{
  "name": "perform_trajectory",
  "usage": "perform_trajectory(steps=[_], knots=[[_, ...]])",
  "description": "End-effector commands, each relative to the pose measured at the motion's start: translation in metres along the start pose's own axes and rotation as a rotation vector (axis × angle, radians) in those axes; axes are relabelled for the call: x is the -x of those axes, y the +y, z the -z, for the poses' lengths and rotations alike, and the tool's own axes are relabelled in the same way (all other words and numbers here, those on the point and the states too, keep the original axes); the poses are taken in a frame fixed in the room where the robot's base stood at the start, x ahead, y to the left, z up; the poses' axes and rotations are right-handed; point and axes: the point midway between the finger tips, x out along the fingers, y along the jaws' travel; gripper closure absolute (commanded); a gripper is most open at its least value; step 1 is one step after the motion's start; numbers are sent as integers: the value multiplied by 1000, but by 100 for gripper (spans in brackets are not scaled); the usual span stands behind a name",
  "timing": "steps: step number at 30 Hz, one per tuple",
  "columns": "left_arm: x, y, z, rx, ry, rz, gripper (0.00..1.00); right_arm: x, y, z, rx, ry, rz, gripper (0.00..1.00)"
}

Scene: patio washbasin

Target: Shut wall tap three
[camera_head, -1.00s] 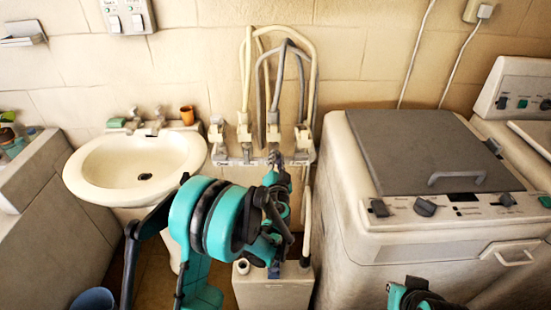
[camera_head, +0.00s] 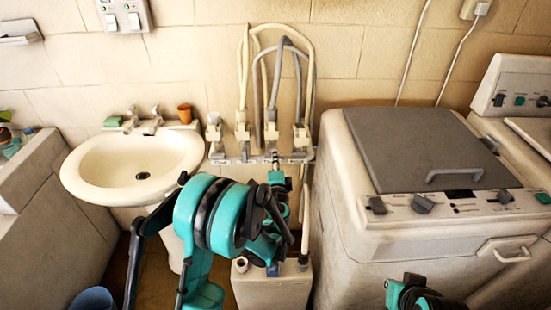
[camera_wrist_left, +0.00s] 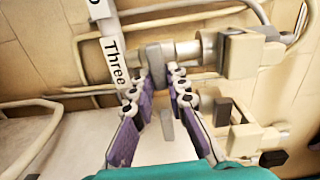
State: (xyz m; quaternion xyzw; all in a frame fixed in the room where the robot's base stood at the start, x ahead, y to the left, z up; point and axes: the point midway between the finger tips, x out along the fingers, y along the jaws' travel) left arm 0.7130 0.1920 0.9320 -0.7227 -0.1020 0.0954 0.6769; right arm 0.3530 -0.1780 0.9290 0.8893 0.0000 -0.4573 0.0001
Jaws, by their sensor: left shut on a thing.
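Wall tap three (camera_wrist_left: 187,50) shows in the left wrist view, with a white tag reading "Three" (camera_wrist_left: 115,60) beside it. Its grey lever (camera_wrist_left: 154,60) stands between the fingertips of my left gripper (camera_wrist_left: 160,88), which is shut on it. In the head view, my left gripper (camera_head: 275,161) reaches up to the tap row from below, under the third tap (camera_head: 271,132) from the left. My own wrist and the small size hide the contact there. My right gripper is not in view; only a teal and black part of my right arm shows at the bottom right.
Neighbouring wall taps (camera_head: 242,132) with hoses stand close on both sides. A washing machine (camera_head: 420,235) stands right of the taps. A pale container (camera_head: 272,290) stands below.

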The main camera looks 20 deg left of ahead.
Motion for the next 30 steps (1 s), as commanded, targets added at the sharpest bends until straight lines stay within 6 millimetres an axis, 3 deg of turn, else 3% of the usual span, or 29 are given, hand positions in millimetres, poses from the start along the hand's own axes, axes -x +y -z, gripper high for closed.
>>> perform_trajectory(steps=[22,23,24,30], knots=[[1,2,0,-81,2,-1,100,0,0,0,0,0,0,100],[1,2,1,-81,2,-1,78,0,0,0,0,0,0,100],[0,2,0,-81,2,0,67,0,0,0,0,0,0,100],[0,1,0,-81,1,0,65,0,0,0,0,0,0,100]])
